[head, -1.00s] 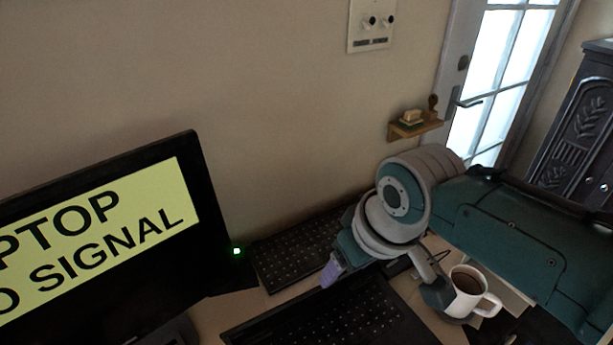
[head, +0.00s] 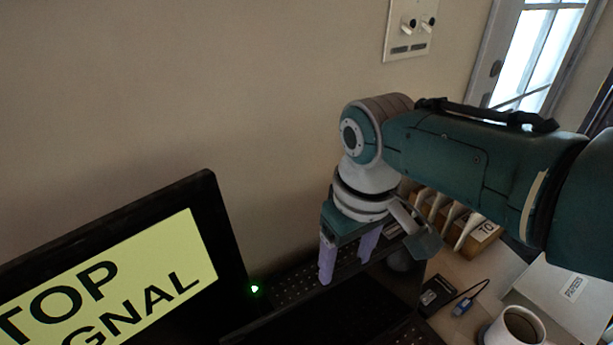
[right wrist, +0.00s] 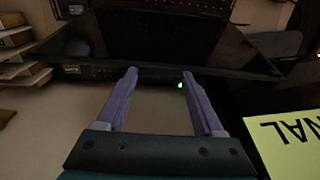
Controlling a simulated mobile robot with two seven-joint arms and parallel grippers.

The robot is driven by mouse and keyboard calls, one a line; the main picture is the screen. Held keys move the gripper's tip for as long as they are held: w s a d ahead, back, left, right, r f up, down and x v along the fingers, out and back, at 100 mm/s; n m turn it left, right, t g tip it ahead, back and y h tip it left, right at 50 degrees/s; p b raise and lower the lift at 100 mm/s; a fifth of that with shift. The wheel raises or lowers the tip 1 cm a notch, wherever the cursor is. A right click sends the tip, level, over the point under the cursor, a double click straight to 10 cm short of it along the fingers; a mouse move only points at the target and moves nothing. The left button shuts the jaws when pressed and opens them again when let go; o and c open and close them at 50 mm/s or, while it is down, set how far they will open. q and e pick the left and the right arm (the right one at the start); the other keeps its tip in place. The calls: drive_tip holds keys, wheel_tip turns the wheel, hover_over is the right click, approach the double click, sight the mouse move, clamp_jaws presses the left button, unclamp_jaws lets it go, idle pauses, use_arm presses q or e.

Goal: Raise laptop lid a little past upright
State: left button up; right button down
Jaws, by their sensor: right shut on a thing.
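The laptop's dark lid (head: 365,312) stands raised at the bottom middle of the head view, with a strip of its keyboard (head: 415,335) showing at lower right. In the right wrist view the lid (right wrist: 160,35) is a dark panel across the top, its edge at the fingertips. The lid's exact angle is hard to tell. My left gripper is in neither view.
A monitor (head: 225,240) with a yellow no-signal panel stands close on the left. Another keyboard (head: 300,283) lies behind the lid. A white mug (head: 490,338), a white folder (head: 565,300) and a file box (head: 480,232) are at right. The wall is behind.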

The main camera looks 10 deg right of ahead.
drive_tip(key=shift+w+a, duration=0.15)
drive_tip(key=shift+w, duration=0.3)
unclamp_jaws()
drive_tip(key=shift+s, duration=0.1)
wheel_tip(320, 180, up, 10)
drive_tip(key=p, duration=0.4)
drive_tip(key=shift+s+d, duration=0.2)
drive_tip(key=shift+s, duration=0.25)
